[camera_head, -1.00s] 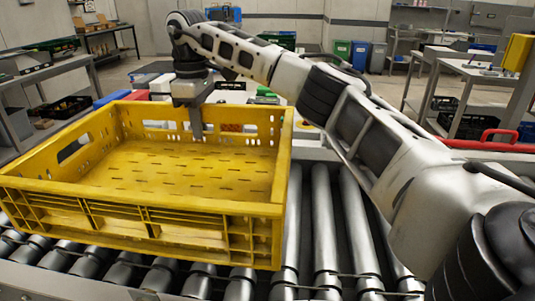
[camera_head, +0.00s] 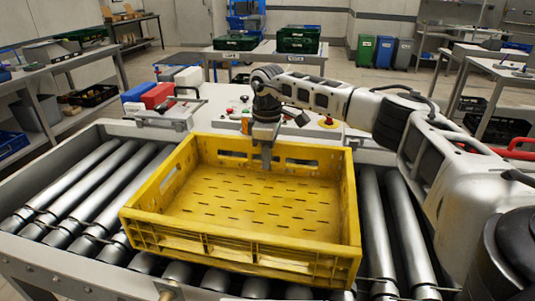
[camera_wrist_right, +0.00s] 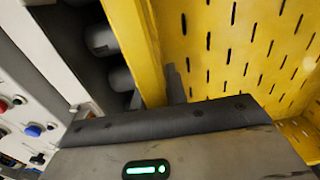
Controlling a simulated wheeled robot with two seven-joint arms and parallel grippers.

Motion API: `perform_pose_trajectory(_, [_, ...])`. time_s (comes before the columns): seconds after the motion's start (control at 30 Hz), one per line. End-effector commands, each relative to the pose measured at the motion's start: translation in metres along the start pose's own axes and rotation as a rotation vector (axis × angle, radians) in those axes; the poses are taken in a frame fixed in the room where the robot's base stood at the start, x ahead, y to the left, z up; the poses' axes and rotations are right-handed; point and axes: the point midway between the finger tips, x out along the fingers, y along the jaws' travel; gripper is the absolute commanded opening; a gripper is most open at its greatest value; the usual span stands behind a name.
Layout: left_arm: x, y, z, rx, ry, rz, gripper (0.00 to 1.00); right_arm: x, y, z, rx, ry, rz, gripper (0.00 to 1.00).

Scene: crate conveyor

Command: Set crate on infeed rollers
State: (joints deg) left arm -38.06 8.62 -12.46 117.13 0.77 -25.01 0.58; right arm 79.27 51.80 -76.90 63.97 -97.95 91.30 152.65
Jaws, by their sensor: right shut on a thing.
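The yellow crate (camera_head: 136,225) is empty, upright and roughly level over the metal infeed rollers (camera_head: 95,195), in the middle of the head view. I cannot tell whether its base touches the rollers everywhere. My right gripper (camera_head: 266,158) points down at the crate's far wall and is shut on it, with one finger showing inside the crate. In the right wrist view, the crate wall (camera_wrist_right: 135,45) runs up from the gripper (camera_wrist_right: 172,88), with the perforated floor to its right. The outer finger is mostly hidden. My left gripper is not in view.
Bare rollers lie left and right of the crate. A control panel (camera_head: 215,105) with buttons and a red box (camera_head: 157,95) stand behind the conveyor. A bench with green crates (camera_head: 298,40) stands farther back. Shelving (camera_head: 60,85) is at left.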

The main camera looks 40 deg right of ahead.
Motion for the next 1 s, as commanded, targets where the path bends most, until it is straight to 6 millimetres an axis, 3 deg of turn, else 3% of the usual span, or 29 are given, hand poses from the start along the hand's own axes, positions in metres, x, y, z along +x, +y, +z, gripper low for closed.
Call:
perform_pose_trajectory(0.37, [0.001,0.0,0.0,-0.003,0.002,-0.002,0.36,0.003,0.0,-0.001,0.0,0.003,-0.002,0.0])
perform_pose_trajectory(0.4, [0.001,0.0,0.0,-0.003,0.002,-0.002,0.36,0.004,0.0,0.0,0.0,0.0,-0.001,0.23])
perform_pose_trajectory(0.47, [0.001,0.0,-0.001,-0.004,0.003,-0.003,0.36,0.004,0.0,0.0,0.0,0.0,-0.001,0.36])
perform_pose_trajectory(0.77, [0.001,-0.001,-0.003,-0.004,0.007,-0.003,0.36,0.002,0.0,-0.001,0.0,0.001,0.0,0.36])
perform_pose_trajectory(1.0, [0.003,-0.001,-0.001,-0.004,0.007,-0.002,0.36,-0.03,0.001,-0.001,0.001,0.006,0.003,0.36])
